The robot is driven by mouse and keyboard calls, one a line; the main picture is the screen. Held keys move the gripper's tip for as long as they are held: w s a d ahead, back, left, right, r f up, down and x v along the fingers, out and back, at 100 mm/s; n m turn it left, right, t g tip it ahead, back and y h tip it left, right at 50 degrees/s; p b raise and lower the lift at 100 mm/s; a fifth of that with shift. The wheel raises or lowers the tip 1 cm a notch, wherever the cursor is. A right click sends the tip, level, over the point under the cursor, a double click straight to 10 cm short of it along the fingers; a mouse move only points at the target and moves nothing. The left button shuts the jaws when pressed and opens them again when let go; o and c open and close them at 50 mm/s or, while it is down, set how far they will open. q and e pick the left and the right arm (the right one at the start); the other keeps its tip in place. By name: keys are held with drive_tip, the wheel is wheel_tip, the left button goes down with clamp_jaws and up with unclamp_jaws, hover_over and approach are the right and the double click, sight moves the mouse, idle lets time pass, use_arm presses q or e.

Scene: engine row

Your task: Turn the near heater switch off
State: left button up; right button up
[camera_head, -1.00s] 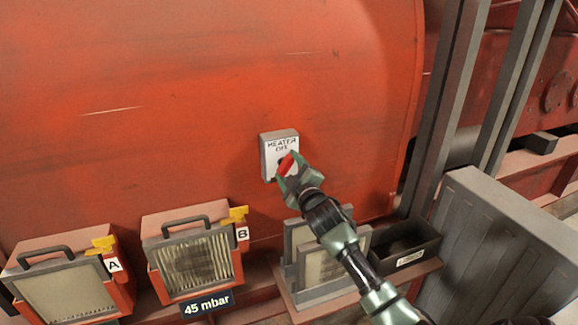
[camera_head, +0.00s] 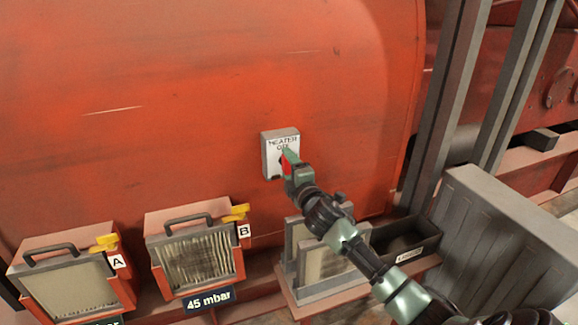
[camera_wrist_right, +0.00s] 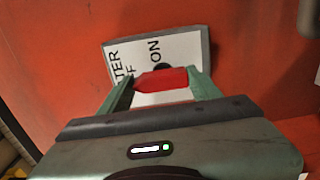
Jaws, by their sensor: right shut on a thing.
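The heater switch is a pale panel (camera_head: 281,146) with a grey frame on the red engine wall, lettered "HEATER" at its top. Its red handle (camera_head: 285,165) is between the fingers of my right gripper (camera_head: 289,162), which is shut on it. In the right wrist view the red handle (camera_wrist_right: 161,79) lies across between the two green fingers, and the panel (camera_wrist_right: 185,50) shows "ON" and part of the other lettering. The gripper covers part of the panel in the head view. My left gripper is not in view.
Two filter boxes with black handles, A (camera_head: 66,249) and B (camera_head: 186,219), stand at the lower left with yellow latches. Grey-framed panels (camera_head: 300,285) and a black bin (camera_head: 430,243) sit below my right arm. A grey cabinet (camera_head: 500,230) stands at the right.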

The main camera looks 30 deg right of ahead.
drive_tip(key=shift+f, duration=0.1)
idle(0.3)
drive_tip(key=o, duration=1.4)
drive_tip(key=shift+a, duration=0.1)
drive_tip(key=b+v, duration=0.2)
drive_tip(key=v, duration=0.5)
drive_tip(key=shift+s, duration=0.4)
